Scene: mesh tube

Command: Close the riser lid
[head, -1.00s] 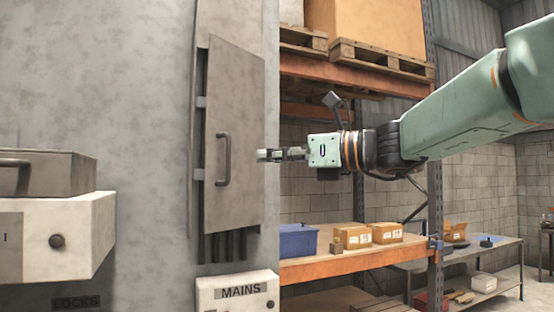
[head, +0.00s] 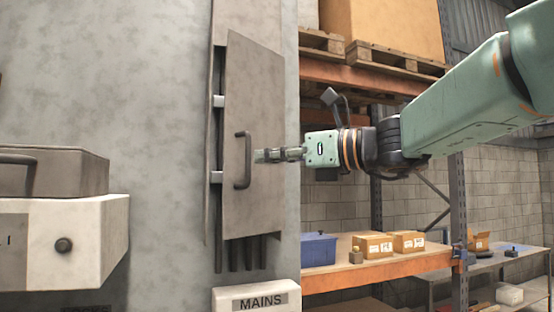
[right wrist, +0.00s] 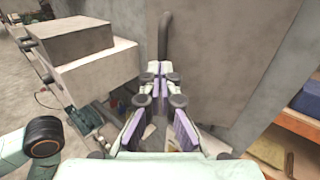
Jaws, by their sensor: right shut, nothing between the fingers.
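The riser lid (head: 262,100) is a tall grey panel on the wall in the head view. It stands ajar, its left edge out from the wall, with dark pipes (head: 240,255) showing behind and below it. Its upright bar handle (head: 243,160) is near that left edge. My right gripper (head: 265,156) is shut and empty. Its tip overlaps the lid just right of the handle; I cannot tell if it touches. In the right wrist view the shut fingers (right wrist: 163,75) point towards the dark handle (right wrist: 165,35), with the lid (right wrist: 240,60) to the right. My left gripper is not in view.
A pale box with a knob (head: 64,244) and a grey handled box on it (head: 65,172) jut out at left. A MAINS box (head: 256,298) is below the lid. Shelving with a blue bin (head: 318,250) and cartons stands at right.

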